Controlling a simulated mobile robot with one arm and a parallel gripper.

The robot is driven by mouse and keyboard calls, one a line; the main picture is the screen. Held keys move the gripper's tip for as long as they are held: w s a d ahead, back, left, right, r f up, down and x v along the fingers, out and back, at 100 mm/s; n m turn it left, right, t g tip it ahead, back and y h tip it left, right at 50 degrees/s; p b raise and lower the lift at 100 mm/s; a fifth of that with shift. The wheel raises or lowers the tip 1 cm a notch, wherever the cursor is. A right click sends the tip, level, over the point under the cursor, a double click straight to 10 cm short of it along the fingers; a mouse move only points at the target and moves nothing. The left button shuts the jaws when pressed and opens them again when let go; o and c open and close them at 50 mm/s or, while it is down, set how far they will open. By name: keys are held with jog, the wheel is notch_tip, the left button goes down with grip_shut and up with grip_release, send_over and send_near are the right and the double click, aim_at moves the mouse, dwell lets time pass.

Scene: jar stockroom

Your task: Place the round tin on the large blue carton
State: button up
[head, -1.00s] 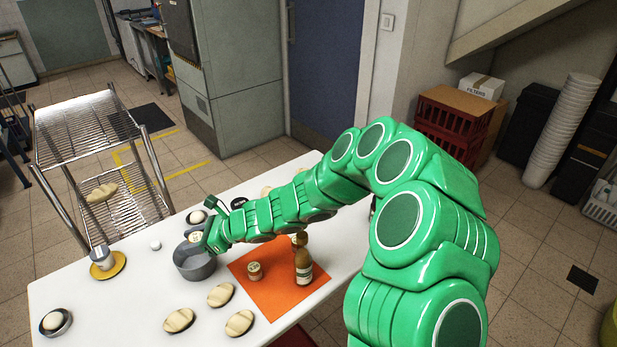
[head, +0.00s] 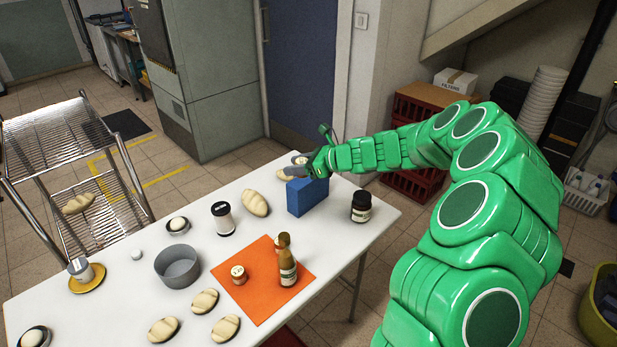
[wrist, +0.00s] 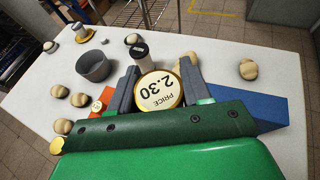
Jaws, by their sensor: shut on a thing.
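The blue carton (head: 308,198) stands on the white table's far right part. It also shows in the wrist view (wrist: 240,106), right of the tin and partly behind my gripper. Contact between tin and carton cannot be told.
A dark jar (head: 361,207) stands right of the carton, a bread roll (head: 255,203) and a black-lidded white jar (head: 222,219) left of it. A grey pot (head: 178,267) and an orange mat (head: 262,292) with a bottle (head: 287,262) and small jars are nearer.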

jog(key=w+d, duration=0.1)
jog(key=d, duration=0.3)
send_over(309, 190)
notch_tip(309, 190, down, 3)
jog(key=shift+m+t, duration=0.3)
jog(key=shift+w+a+f, duration=0.25)
jog(key=shift+w+f, duration=0.4)
jog(key=shift+f, duration=0.2)
jog(key=shift+w+a+f, duration=0.3)
jog(key=shift+w+f, duration=0.35)
jog(key=shift+f, duration=0.15)
jog(key=shift+w+a+f, duration=0.25)
jog(key=shift+w+f, duration=0.4)
jog(key=shift+f, duration=0.2)
jog(key=shift+w+a+f, duration=0.1)
jog(key=shift+w+f, duration=0.35)
jog(key=shift+f, duration=1.6)
jog(key=shift+f, duration=0.15)
jog(key=o, duration=1.1)
jog(key=shift+c, duration=0.2)
